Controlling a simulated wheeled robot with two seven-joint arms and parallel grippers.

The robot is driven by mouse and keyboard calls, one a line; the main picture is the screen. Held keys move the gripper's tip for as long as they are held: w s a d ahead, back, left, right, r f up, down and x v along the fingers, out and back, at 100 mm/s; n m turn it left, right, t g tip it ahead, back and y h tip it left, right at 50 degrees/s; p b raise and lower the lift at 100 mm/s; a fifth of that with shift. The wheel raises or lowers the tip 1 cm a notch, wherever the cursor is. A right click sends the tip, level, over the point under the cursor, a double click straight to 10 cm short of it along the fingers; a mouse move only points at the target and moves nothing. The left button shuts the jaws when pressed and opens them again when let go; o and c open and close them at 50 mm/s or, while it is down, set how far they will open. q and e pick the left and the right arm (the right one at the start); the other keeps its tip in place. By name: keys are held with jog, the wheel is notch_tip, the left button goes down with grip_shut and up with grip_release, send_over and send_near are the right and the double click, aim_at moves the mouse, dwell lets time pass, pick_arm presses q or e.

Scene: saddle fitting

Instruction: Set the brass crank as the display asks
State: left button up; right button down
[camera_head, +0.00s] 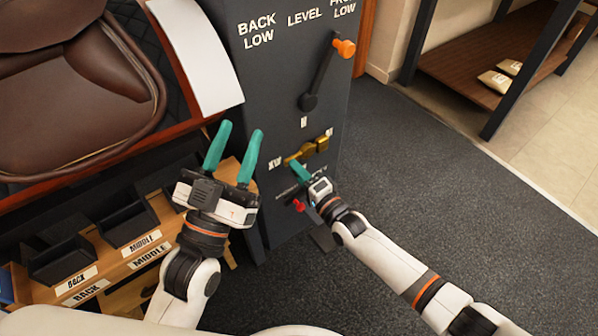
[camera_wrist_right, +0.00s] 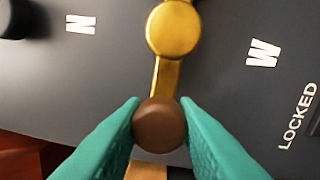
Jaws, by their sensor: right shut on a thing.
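The brass crank (camera_head: 319,145) is on the front of the dark grey column. In the right wrist view its round brass hub (camera_wrist_right: 173,29) has an arm running down to a brown knob (camera_wrist_right: 160,124). My right gripper (camera_wrist_right: 160,112) is shut on that knob, one teal finger on each side. In the head view the right gripper (camera_head: 299,168) is at the crank's lower left and hides the knob. No display readout is legible. My left gripper (camera_head: 232,150) is open and empty, left of the column.
Above the crank, a black lever with an orange knob (camera_head: 344,48) leans toward the upper right label. A red knob (camera_head: 299,205) is below the crank. Labelled bins (camera_head: 120,222) and a brown saddle (camera_head: 70,90) are at left. Open floor (camera_head: 430,190) lies right.

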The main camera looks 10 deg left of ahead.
pick_arm(q)
jog(key=shift+f, duration=0.1)
dwell(0.4)
pick_arm(e)
jog(key=c, duration=1.1)
grip_release()
pick_arm(q)
notch_tip(320, 180, down, 12)
jog(key=w+a+g+y+p, duration=0.1)
jog(key=g+y+p, duration=0.2)
jog(key=g, duration=0.6)
jog(key=shift+a+r, duration=0.2)
jog(key=shift+a, duration=0.15)
pick_arm(e)
jog(key=shift+v, duration=6.05)
jog(key=shift+r, duration=0.1)
